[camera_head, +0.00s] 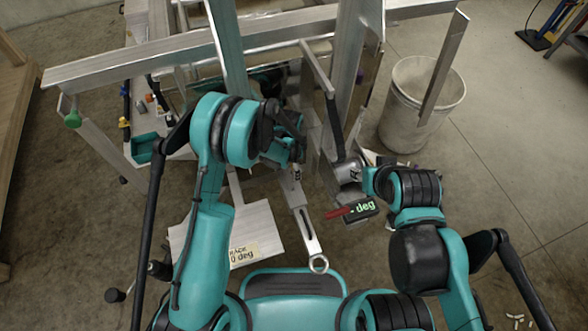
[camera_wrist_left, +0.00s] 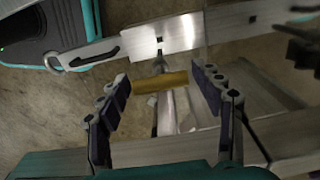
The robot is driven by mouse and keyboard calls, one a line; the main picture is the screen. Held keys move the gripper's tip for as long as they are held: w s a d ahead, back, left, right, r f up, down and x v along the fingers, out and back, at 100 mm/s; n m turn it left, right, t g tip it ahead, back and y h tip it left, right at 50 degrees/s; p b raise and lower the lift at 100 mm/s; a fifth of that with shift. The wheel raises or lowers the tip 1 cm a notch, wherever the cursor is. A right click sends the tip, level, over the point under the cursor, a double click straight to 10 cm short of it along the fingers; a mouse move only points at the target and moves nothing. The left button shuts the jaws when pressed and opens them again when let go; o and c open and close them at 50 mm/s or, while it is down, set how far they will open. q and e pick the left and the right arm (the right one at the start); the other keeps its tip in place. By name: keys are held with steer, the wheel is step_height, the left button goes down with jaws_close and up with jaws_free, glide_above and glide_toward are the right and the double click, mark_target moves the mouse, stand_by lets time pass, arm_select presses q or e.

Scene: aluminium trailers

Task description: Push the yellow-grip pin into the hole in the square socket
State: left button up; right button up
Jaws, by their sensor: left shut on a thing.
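The pin's yellow grip (camera_wrist_left: 160,82) lies crosswise between the fingertips of my left gripper (camera_wrist_left: 155,88) in the left wrist view. The jaws are shut on it. A short metal part shows just beyond the grip, toward a square metal plate (camera_wrist_left: 178,32) with a small dark hole, which looks like the square socket. I cannot tell whether the pin tip touches the hole. In the head view my left gripper (camera_head: 292,152) is above the upper end of a slotted metal bar (camera_head: 303,220); the pin is hidden there. My right gripper (camera_head: 350,172) is beside an upright metal lever; its jaws are unclear.
A dark readout marked "deg" (camera_head: 362,210) with a red part sits below my right gripper. A light plate (camera_head: 250,225) lies left of the bar. Aluminium trailer beams (camera_head: 130,65) cross behind.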

arm_select(q)
steer(key=shift+a+f, duration=0.15)
steer(key=shift+f, duration=0.15)
steer(key=shift+f+b, duration=0.25)
steer(key=shift+b, duration=0.2)
step_height(320, 180, down, 3)
steer(key=shift+f+b, duration=0.1)
steer(key=shift+b, duration=1.1)
steer(key=shift+f, duration=1.1)
steer(key=shift+f, duration=3.3)
steer(key=shift+r, duration=0.15)
